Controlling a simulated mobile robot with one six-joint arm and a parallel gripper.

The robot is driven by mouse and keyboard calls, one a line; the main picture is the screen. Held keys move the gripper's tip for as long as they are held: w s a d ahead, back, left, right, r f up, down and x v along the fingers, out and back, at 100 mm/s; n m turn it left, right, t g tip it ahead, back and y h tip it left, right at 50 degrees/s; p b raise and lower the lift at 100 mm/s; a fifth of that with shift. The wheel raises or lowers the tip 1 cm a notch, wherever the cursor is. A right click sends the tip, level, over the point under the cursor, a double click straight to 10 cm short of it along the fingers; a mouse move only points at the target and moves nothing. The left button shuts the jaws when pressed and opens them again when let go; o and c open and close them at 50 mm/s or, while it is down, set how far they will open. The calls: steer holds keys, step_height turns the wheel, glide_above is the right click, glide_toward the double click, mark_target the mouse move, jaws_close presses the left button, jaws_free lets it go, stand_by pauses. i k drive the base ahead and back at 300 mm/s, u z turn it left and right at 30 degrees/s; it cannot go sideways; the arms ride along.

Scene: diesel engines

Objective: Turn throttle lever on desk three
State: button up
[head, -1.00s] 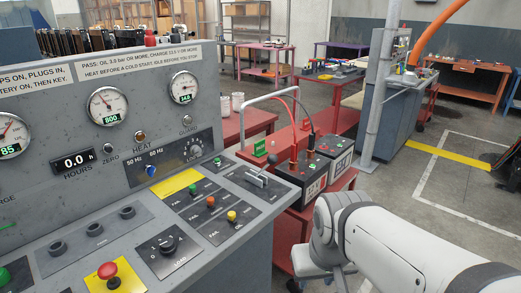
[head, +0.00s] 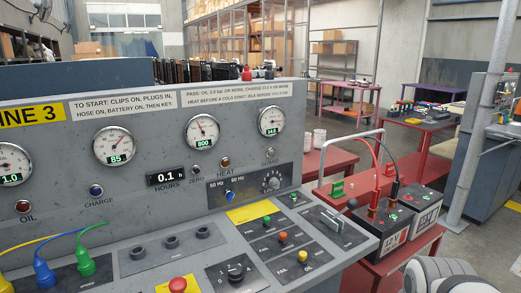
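The desk (head: 150,245) carries a plate ending in "INE 3" at the upper left of its panel. The throttle lever (head: 351,204) appears to be the dark-knobbed lever with a metal shaft on a slotted plate (head: 338,229) at the desk's right end. It leans to the right. Nothing touches it. Part of my arm shows at the bottom right, apart from the lever; my gripper is out of view.
A red cart (head: 395,262) with two batteries (head: 384,229) stands close to the desk's right end. A grey metal hoop (head: 350,138) and cables rise there. A red emergency button (head: 178,285) and small coloured buttons sit on the desk. Plugged cables (head: 86,262) are at left.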

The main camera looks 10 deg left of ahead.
mark_target(353, 204)
steer(key=z, duration=1.5)
steer(key=k, duration=1)
steer(key=u, duration=1.05)
steer(key=i, duration=1)
